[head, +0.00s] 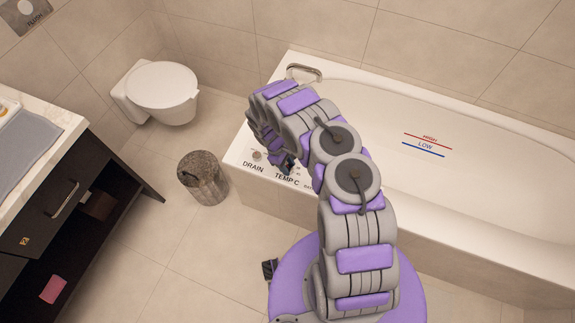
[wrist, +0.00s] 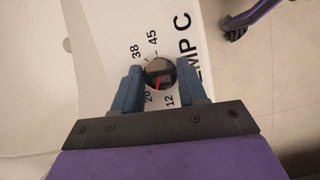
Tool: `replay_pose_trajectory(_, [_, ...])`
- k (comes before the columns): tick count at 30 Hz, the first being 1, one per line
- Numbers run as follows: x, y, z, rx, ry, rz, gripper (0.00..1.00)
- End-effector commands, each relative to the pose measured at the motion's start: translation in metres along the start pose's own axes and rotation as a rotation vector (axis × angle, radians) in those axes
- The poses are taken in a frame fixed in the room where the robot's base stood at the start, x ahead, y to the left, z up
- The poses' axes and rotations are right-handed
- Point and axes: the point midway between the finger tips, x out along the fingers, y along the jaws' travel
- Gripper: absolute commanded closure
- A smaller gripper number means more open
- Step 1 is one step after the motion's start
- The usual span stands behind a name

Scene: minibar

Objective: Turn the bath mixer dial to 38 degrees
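The bath mixer dial (wrist: 160,72) is a small dark round knob with a red mark on its lower part in the wrist view. Printed numbers stand around it, with 38 and 45 above and 12 at the lower right. A number at the lower left is partly hidden. My gripper (wrist: 161,73) has one blue finger on each side of the dial, with little or no gap; I cannot tell whether they press on it. In the head view my gripper (head: 286,163) is bent down at the TEMP C label (head: 287,179), and my arm hides the dial there.
A DRAIN label (head: 253,167) lies left of TEMP C. A bin (head: 203,178), a toilet (head: 160,92) and a dark vanity (head: 60,200) stand left. Some floor between is clear.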

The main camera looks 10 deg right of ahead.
Motion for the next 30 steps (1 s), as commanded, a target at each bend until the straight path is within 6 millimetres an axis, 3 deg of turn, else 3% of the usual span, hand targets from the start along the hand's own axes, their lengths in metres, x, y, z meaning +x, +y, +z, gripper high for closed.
replay_pose_trajectory(9, [-0.0005, 0.0004, -0.0008, 0.000, 0.002, 0.001, 0.89])
replay_pose_trajectory(20, [-0.0018, 0.0013, -0.0011, 0.067, 0.004, -0.026, 0.89])
replay_pose_trajectory(30, [-0.0018, 0.0027, -0.0008, 0.312, 0.005, -0.128, 0.89])
